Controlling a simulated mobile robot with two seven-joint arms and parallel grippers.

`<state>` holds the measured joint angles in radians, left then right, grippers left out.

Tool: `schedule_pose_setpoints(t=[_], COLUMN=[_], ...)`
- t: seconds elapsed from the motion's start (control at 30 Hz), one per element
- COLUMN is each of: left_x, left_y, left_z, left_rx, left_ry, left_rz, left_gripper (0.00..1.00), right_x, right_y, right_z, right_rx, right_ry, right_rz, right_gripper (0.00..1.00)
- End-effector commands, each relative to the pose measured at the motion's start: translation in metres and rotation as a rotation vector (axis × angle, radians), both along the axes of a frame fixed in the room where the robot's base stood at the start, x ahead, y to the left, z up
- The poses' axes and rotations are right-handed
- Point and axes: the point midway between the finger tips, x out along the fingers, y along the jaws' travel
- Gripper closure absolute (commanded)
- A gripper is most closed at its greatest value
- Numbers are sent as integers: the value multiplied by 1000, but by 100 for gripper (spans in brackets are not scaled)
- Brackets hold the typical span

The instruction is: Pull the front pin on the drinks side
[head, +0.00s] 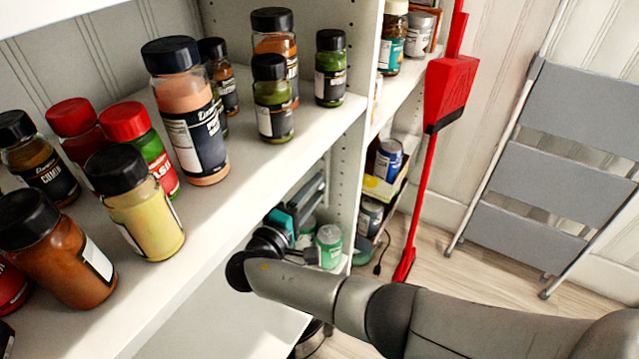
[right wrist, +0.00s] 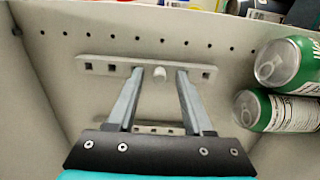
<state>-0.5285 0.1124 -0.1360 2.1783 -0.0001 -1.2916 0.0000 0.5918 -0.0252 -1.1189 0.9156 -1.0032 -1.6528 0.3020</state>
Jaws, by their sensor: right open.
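A short white pin (right wrist: 160,76) sticks out of a pale bar with square holes (right wrist: 105,66) on the perforated side panel (right wrist: 80,30) in the right wrist view. My right gripper (right wrist: 160,70) is open, its two fingers on either side of this pin with a gap on both sides. In the head view my right gripper (head: 316,184) reaches into the lower compartment beside the upright panel (head: 346,150); the pin cannot be made out there. My left gripper is not in view.
Two green cans (right wrist: 282,62) (right wrist: 262,110) stand close to the right of the fingers in the right wrist view. Spice jars (head: 186,110) crowd the shelf above my right arm. A red broom (head: 450,90) and a folded step ladder (head: 575,110) stand at the right.

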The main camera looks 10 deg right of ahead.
Motion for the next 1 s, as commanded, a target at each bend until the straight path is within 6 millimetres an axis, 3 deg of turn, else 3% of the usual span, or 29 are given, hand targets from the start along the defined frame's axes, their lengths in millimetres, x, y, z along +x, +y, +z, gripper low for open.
schedule_pose_setpoints(t=[0.53, 1.0], left_x=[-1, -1], left_y=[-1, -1], left_z=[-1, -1], left_rx=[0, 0], left_ry=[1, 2], left_rz=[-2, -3], left_gripper=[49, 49], right_x=[0, 0], right_y=[0, 0], right_z=[0, 1], right_rx=[1, 1], right_ry=[0, -1], right_rz=[-1, 0], right_gripper=[49, 100])
